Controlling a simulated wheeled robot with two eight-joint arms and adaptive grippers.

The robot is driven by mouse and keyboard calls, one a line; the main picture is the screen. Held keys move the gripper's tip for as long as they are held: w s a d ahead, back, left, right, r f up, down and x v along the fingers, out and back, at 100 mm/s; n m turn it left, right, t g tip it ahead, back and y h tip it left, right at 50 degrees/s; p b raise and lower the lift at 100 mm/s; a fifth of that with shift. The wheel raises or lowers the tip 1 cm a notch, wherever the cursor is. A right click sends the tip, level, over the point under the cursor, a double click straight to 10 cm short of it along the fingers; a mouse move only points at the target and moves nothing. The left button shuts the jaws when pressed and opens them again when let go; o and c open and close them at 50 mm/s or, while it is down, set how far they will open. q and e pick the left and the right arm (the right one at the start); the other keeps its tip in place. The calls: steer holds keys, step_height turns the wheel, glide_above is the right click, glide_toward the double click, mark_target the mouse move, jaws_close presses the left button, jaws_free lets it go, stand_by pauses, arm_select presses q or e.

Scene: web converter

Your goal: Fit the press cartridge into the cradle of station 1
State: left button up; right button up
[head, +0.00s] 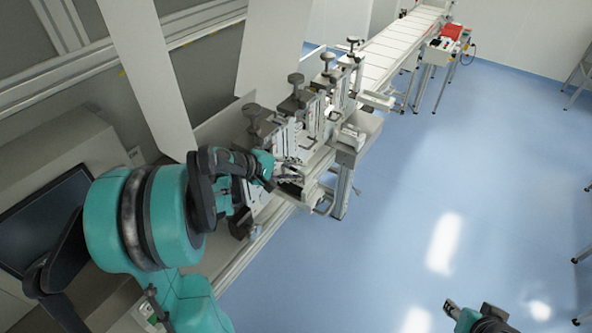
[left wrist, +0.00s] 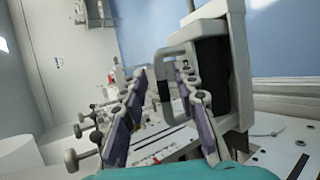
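My left gripper (head: 288,172) is at the near end of the machine line, beside the nearest knob-topped station (head: 268,128). In the left wrist view its two purple-padded fingers (left wrist: 162,72) are spread apart. A grey C-shaped handle (left wrist: 162,58) on a light grey block with a dark side (left wrist: 208,70) stands just beyond the fingertips, partly between them and partly behind the right finger. The block may be the press cartridge; I cannot be sure. I cannot make out the cradle or a station number. My right gripper (head: 451,308) is low at the right, over the floor; its fingers are unclear.
More stations with dark knobs (head: 296,80) stand along the line, leading to a white conveyor (head: 392,48). A grey box (head: 357,135) juts out on the right side. A tilted white panel (head: 145,75) stands left. The blue floor (head: 470,170) is mostly clear.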

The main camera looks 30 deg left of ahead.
arm_select(q)
steer(key=p+v, duration=0.2)
steer(key=v, duration=0.9)
steer(key=s+d+f+m+g+y, duration=0.1)
steer(key=s+d+m+y, duration=0.2)
steer(key=s+d+m, duration=0.2)
steer(key=s+d+f+m+g+y, duration=0.2)
steer(key=s+d+m, duration=0.3)
steer(key=d+m, duration=0.4)
steer(key=d+y, duration=0.1)
steer(key=d, duration=0.4)
steer(key=shift+s+d+f+m, duration=0.2)
steer(key=shift+s+d+m, duration=0.05)
steer(key=shift+m, duration=0.05)
step_height(320, 180, down, 12)
steer(key=b, duration=1.2)
steer(key=shift+r, duration=0.15)
